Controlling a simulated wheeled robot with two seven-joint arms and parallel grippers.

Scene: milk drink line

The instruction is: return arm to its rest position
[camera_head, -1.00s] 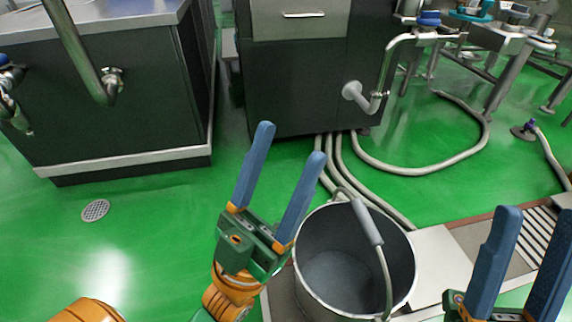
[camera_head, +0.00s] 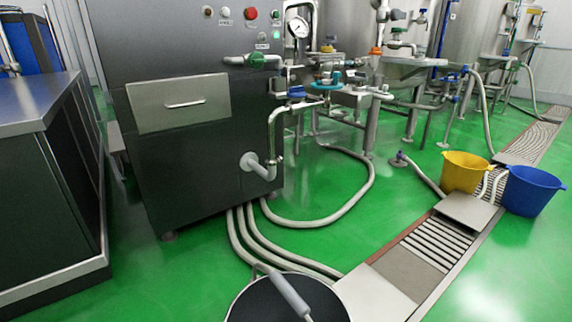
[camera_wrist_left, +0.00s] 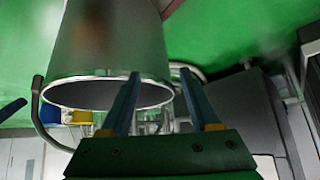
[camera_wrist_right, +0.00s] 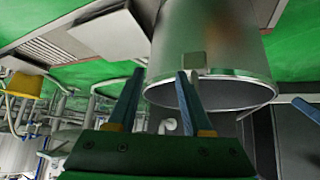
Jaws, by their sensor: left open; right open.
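Neither of my arms shows in the head view. In the left wrist view my left gripper (camera_wrist_left: 160,98) has its two blue fingers apart with nothing between them. A steel bucket (camera_wrist_left: 105,45) is close beyond its fingers. In the right wrist view my right gripper (camera_wrist_right: 158,95) is also open and empty, with the same bucket (camera_wrist_right: 215,40) close beyond it. The head view shows the bucket (camera_head: 262,303) at the bottom edge, its grey-gripped handle leaning over the rim. Its lower part is cut off. I cannot tell whether a gripper touches it.
A dark machine cabinet (camera_head: 190,180) with a steel drawer stands ahead. A steel-topped cabinet (camera_head: 50,190) is at left. Hoses (camera_head: 285,250) run over the green floor. A grated drain (camera_head: 435,240) runs right, past yellow (camera_head: 465,172) and blue (camera_head: 532,192) buckets.

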